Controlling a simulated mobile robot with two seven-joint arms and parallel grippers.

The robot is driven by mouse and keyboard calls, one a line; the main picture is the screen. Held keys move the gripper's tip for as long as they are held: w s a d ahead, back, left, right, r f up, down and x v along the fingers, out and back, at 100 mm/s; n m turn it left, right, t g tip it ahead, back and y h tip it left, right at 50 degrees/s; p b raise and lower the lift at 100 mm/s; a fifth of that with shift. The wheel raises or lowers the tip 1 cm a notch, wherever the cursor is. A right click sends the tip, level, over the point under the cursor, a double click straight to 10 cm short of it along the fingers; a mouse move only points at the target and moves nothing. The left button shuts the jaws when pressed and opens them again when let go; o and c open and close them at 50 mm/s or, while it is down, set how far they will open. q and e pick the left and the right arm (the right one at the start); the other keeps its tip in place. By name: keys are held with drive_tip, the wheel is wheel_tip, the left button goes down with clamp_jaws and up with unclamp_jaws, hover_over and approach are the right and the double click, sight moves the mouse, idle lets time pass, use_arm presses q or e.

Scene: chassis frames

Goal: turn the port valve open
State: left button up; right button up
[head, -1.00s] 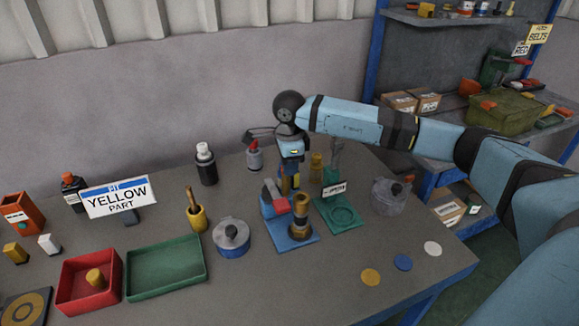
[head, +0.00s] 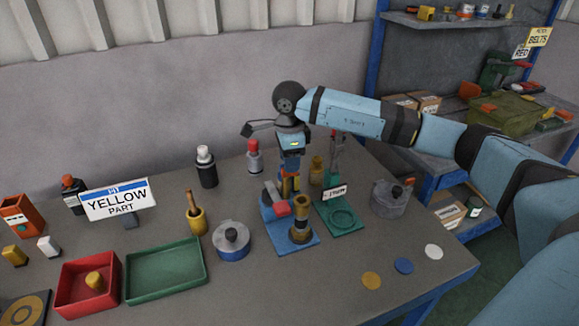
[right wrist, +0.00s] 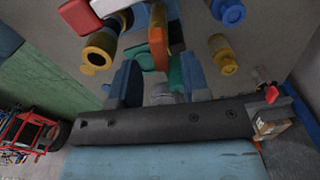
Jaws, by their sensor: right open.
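A valve-like fixture on a blue base (head: 305,243) stands mid-table, with a brass fitting (head: 301,231) and a red-and-grey piece (head: 282,209). A green-based fixture (head: 347,221) stands to its right; its small label is unreadable. I cannot tell which is the port valve. My right gripper (head: 289,180) points down behind the blue-based fixture. In the right wrist view its open blue fingers (right wrist: 160,82) stand either side of an orange piece (right wrist: 158,48); contact is unclear. The red piece (right wrist: 78,17) and a brass fitting (right wrist: 99,52) lie left of the fingers. My left gripper is out of view.
A lidded grey pot (head: 389,198) stands at right, a blue-grey pot (head: 231,240) and yellow mortar (head: 196,217) at left. Bottles (head: 206,168) stand behind. Red (head: 75,305) and green (head: 165,292) trays lie front left. The front right holds only flat discs (head: 403,265).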

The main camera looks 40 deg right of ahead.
wheel_tip(320, 180, up, 11)
drive_tip(key=shift+b, duration=0.35)
idle(0.4)
